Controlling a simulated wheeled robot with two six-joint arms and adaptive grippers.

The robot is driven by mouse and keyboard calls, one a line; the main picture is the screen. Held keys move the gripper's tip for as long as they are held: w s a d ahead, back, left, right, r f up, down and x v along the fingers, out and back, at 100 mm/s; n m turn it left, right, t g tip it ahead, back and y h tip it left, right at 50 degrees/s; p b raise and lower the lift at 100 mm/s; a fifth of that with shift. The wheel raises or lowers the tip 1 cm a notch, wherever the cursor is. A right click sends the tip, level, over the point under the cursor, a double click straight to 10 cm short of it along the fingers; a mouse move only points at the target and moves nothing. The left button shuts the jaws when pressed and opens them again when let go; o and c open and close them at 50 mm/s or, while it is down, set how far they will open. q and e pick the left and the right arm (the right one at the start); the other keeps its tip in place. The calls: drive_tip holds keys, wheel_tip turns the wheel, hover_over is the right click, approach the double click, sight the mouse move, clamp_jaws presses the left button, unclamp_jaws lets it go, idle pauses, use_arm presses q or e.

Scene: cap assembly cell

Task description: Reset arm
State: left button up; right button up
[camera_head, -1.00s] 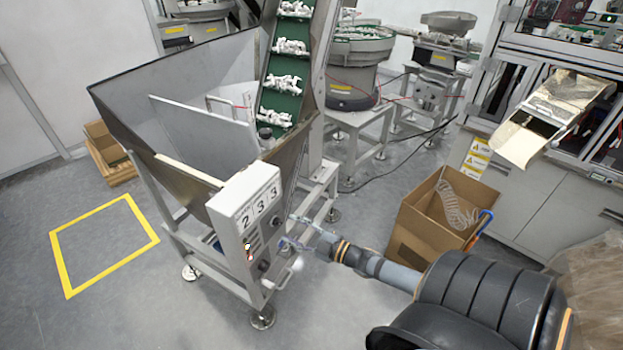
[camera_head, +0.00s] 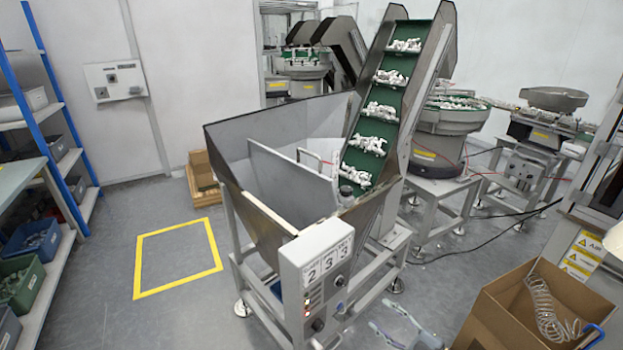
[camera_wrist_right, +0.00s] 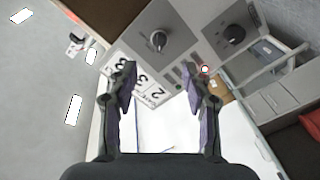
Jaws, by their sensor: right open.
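My right gripper (camera_head: 381,312) shows at the bottom edge of the head view, just right of the hopper machine's control box (camera_head: 316,270). Its two fingers are spread and nothing is between them. Most of my right arm is outside the picture. In the right wrist view, the open fingers (camera_wrist_right: 163,82) frame the numbered cards and a grey panel with knobs (camera_wrist_right: 200,38). I cannot tell whether they touch it; in the head view they look apart from it. My left gripper is not in view.
The steel hopper (camera_head: 240,185) with its green conveyor (camera_head: 362,160) of white parts stands in the middle. A cardboard box (camera_head: 490,320) with a coiled clear tube is close right of my gripper. Shelves (camera_head: 45,240) stand left. A yellow floor square (camera_head: 178,290) is empty.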

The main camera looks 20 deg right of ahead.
drive_tip(key=s+d+f+m+g+h+p, duration=0.1)
drive_tip(key=s+d+f+m+g+h, duration=0.15)
drive_tip(key=f, duration=0.55)
drive_tip(key=s+d+f+m+g+h, duration=0.2)
drive_tip(key=s+d+f, duration=0.15)
drive_tip(key=f, duration=0.45)
drive_tip(key=s+d+f+m+g+h+p, duration=0.1)
drive_tip(key=s+d+f+m+g+h, duration=0.15)
drive_tip(key=f, duration=0.55)
drive_tip(key=s+a+f+m+g, duration=0.2)
drive_tip(key=s+a+f+g, duration=0.2)
drive_tip(key=s+a+f, duration=0.4)
drive_tip(key=s+a+f+m+g+p, duration=0.1)
drive_tip(key=s+a+f+m+g, duration=0.2)
drive_tip(key=s, duration=1)
drive_tip(key=a+f+g, duration=0.2)
drive_tip(key=a+f, duration=0.3)
drive_tip(key=f, duration=0.1)
drive_tip(key=shift+a+f+y, duration=0.3)
drive_tip(key=shift+a+f, duration=0.05)
drive_tip(key=shift+c, duration=0.2)
